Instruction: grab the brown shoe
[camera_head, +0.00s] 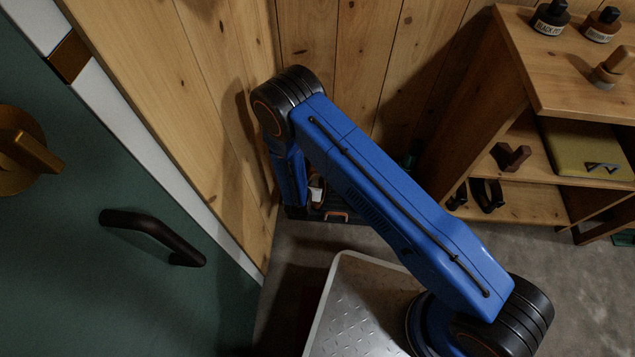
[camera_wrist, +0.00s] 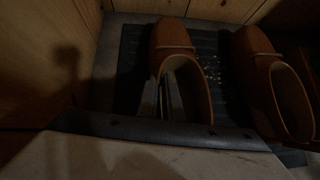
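In the wrist view, one brown shoe (camera_wrist: 172,36) stands at the middle with its toe pointing away and its opening toward me. A second, similar brown shoe (camera_wrist: 258,75) stands to its right. The narrow grey fingers of my gripper (camera_wrist: 164,102) are at the left side of the middle shoe's opening, overlapping it in the picture. The view is too dark to tell whether they touch the shoe or are closed on its wall. In the head view, my blue arm hides most of the gripper and shoes, low in the wall corner.
The shoes stand on a dark mat (camera_wrist: 128,75) close to a plank wall (camera_wrist: 45,45) on the left. In the head view, a green door (camera_head: 90,260) is at left and a wooden shelf (camera_head: 570,90) with bottles is at right. Grey floor (camera_head: 580,285) is clear below the shelf.

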